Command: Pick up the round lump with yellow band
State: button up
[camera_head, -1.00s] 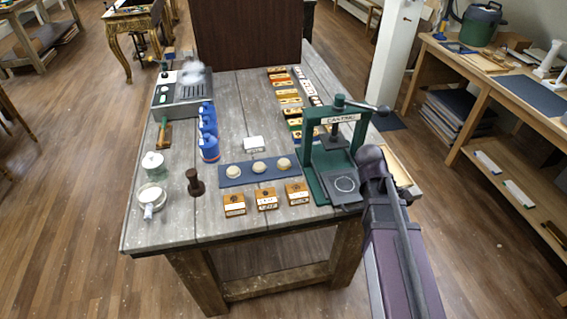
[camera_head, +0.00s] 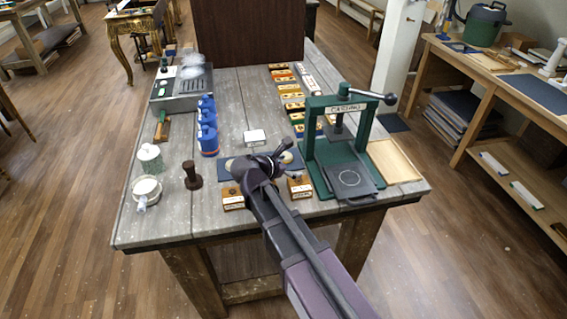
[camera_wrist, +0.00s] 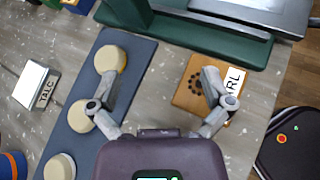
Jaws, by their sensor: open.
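Three round cream lumps sit in a row on a blue mat (camera_wrist: 138,62). The lump nearest the green press (camera_wrist: 110,60) shows a yellow band along its lower edge in the wrist view; it is the right lump (camera_head: 288,157) in the head view. The middle lump (camera_wrist: 79,116) and the far lump (camera_wrist: 60,167) show no clear band. My gripper (camera_wrist: 159,76) is open and empty above the table, its left finger over the mat's edge, partly overlapping the middle lump and beside the yellow-banded one. In the head view my gripper (camera_head: 263,162) hides the middle lump.
A green press (camera_head: 343,150) stands close right of the mat. Wooden stamp blocks (camera_head: 232,198) lie in front, one (camera_wrist: 207,88) under my right finger. A TALC block (camera_head: 254,137) sits behind the mat, blue bottles (camera_head: 207,140) to the left.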

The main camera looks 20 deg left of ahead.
jog(key=s+a+n, duration=0.1)
jog(key=a, duration=0.2)
jog(key=s+a+n+t+y+b, duration=0.1)
jog(key=a+n, duration=0.1)
jog(key=s+a+n+t, duration=0.1)
jog(key=s+a, duration=0.1)
jog(key=a, duration=0.1)
jog(key=shift+a+r+n, duration=0.1)
jog(key=shift+a+n, duration=0.2)
jog(key=shift+a, duration=0.05)
jog(key=shift+w+d, duration=0.1)
jog(key=shift+w, duration=0.05)
jog(key=shift+y, duration=0.3)
jog(key=b+x, duration=0.3)
jog(key=x, duration=0.4)
jog(key=shift+w+d, duration=0.1)
jog(key=shift+w, duration=0.2)
jog(key=shift+w+d+f+b, duration=0.15)
jog(key=shift+w+f+b, duration=0.15)
jog(key=shift+w, duration=0.1)
jog(key=shift+b+x, duration=0.95)
jog(key=shift+x, duration=1.6)
jog(key=shift+d+r, duration=0.1)
jog(key=shift+r, duration=0.1)
